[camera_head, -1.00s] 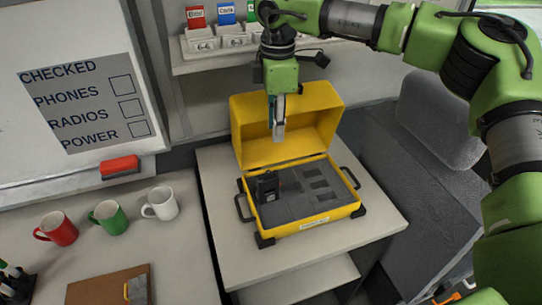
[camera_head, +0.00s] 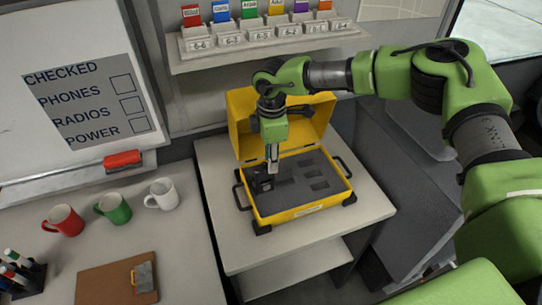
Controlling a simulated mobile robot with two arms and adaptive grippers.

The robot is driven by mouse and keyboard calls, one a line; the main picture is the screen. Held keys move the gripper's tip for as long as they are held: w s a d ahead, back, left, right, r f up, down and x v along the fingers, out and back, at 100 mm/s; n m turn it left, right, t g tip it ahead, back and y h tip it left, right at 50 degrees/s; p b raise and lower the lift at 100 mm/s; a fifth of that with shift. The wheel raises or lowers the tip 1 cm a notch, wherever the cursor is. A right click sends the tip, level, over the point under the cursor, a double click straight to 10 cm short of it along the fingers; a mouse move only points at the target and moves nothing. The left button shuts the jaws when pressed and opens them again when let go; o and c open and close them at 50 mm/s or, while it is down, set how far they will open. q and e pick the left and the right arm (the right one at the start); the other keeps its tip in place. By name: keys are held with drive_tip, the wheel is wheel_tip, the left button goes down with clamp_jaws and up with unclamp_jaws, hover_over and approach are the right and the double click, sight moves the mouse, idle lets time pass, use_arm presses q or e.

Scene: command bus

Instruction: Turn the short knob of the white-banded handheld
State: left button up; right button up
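A yellow case (camera_head: 303,211) stands open on the white table, with its lid up at the back. A dark handheld (camera_head: 261,182) sits in the left part of its grey foam. Its white band and short knob are too small to make out. My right gripper (camera_head: 273,168) points down over the left part of the case, just beside the top of the handheld in the picture. I cannot tell whether it touches the handheld or how far its fingers are apart. My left gripper is not in view.
Several empty slots show in the foam right of the handheld. The raised lid (camera_head: 312,118) stands behind my gripper. A shelf (camera_head: 265,50) with coloured tags is above. Red (camera_head: 64,221), green (camera_head: 114,208) and white (camera_head: 162,195) mugs stand on the left counter, near a clipboard (camera_head: 100,285).

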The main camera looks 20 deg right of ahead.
drive_tip(key=shift+c, duration=0.2)
clamp_jaws()
drive_tip(key=shift+f+n+b, duration=0.2)
drive_tip(key=shift+n+b, duration=0.5)
drive_tip(key=shift+b, duration=0.3)
drive_tip(key=shift+n+b, duration=0.3)
drive_tip(key=shift+n, duration=0.1)
drive_tip(key=shift+r+n, duration=0.2)
drive_tip(key=shift+n, duration=0.1)
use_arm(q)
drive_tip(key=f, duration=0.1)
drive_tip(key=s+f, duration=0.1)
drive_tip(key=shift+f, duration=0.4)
use_arm(e)
drive_tip(key=shift+o, duration=0.2)
unclamp_jaws()
